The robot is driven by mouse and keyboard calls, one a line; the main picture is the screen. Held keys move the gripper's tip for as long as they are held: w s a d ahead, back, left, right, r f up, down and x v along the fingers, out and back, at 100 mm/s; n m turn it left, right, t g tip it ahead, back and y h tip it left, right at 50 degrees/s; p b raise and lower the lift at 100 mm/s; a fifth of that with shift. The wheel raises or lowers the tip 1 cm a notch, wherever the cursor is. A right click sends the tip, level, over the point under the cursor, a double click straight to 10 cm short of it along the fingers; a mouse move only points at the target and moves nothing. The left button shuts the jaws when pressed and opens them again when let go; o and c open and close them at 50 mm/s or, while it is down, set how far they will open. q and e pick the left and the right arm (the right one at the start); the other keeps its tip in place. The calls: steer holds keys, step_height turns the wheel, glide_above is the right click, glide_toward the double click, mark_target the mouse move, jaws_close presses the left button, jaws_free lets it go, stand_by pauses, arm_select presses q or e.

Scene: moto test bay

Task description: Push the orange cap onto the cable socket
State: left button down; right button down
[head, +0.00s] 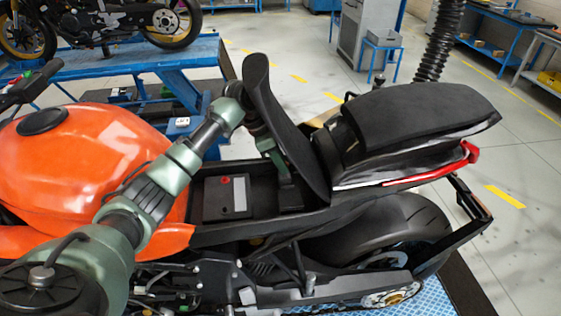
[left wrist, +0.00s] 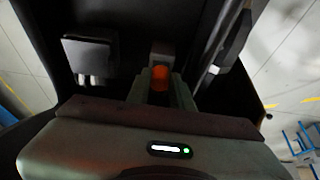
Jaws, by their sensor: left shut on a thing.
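The orange cap (left wrist: 160,78) shows in the left wrist view between the two fingers of my left gripper (left wrist: 160,88), which is shut on it. A grey-brown block (left wrist: 161,50) stands straight beyond the cap and may be the cable socket; I cannot tell whether the cap touches it. In the head view my left gripper (head: 282,168) is low in the open bay under the raised seat, beside the black box; the cap and socket cannot be made out there. My right gripper is not in view.
The raised black seat (head: 287,130) stands close to my left wrist. A black box with a red spot (head: 225,198) lies in the bay. The orange tank (head: 95,155) is beside my left arm. In the left wrist view a dark block (left wrist: 88,53) is at the left.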

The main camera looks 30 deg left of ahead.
arm_select(q)
steer(key=shift+f, duration=0.8)
stand_by(0.6)
steer(key=c, duration=1.2)
jaws_free()
steer(key=shift+o, duration=0.2)
steer(key=v, duration=0.8)
